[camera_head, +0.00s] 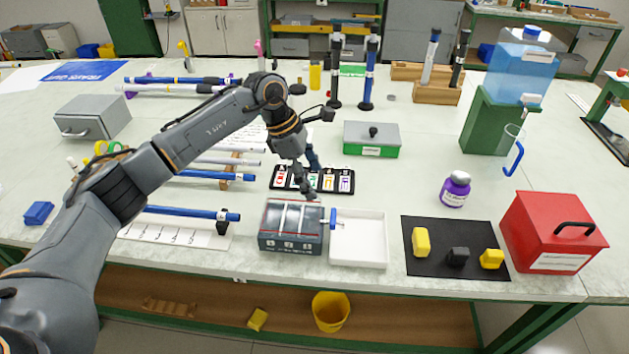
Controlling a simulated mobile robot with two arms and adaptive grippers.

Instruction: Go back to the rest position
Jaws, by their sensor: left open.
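My left gripper (309,187) hangs in the middle of the table, pointing down, at the end of my arm that comes in from the left. It is open and appears empty, in front of the black card tray (341,181) and just behind the grey slotted box (291,240). Its fingertips are small and partly merge with the dark things behind. Blue rod blanks (190,212) and white rods (222,161) lie on racks to the left, partly hidden by my arm. My right gripper is not in view.
An open white tray (383,239) adjoins the slotted box. A black mat (432,267) with yellow and black blocks and a red box (552,225) stand at right. A green-and-grey box (371,140) and upright rods (369,75) stand behind. Table is clear around the purple jar (455,189).

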